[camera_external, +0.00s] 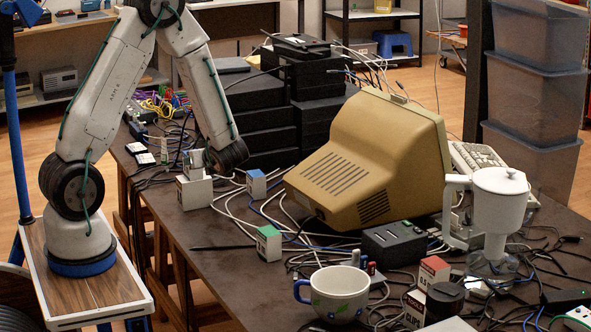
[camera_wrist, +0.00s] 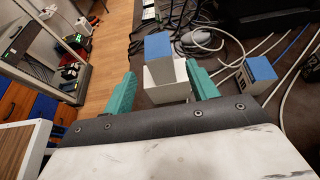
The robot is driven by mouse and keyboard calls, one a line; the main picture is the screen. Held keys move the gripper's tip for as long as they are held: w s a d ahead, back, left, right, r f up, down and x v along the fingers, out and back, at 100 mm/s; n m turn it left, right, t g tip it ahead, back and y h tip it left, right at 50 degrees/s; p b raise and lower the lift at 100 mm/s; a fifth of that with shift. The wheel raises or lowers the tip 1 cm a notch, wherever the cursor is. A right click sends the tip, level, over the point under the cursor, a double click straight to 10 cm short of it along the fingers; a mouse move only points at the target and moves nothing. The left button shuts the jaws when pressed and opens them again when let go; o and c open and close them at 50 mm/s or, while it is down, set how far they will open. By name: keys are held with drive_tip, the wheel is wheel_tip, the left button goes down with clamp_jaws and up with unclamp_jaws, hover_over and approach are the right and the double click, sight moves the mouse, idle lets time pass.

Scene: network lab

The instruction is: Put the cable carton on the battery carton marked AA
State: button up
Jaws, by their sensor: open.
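In the wrist view a small blue-topped carton (camera_wrist: 158,46) rests on a larger white carton (camera_wrist: 168,88). My gripper (camera_wrist: 162,74) is open, its teal fingers apart on either side of the stack, with nothing seen held. The white carton (camera_external: 194,192) also stands near the table's left edge in the external view, close to my wrist, which partly hides the gripper. A separate blue-topped carton (camera_wrist: 258,75) stands to the right; it also shows in the external view (camera_external: 256,184). I cannot read AA or a cable label on any carton.
A green-topped carton (camera_external: 268,243) and a red-topped carton (camera_external: 434,271) stand farther forward. A beige monitor (camera_external: 370,160), black boxes (camera_external: 250,125), a mug (camera_external: 333,294) and loose cables crowd the table. Some bare tabletop (camera_external: 205,235) lies at front left.

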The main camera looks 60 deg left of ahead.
drive_tip(key=shift+v, duration=0.95)
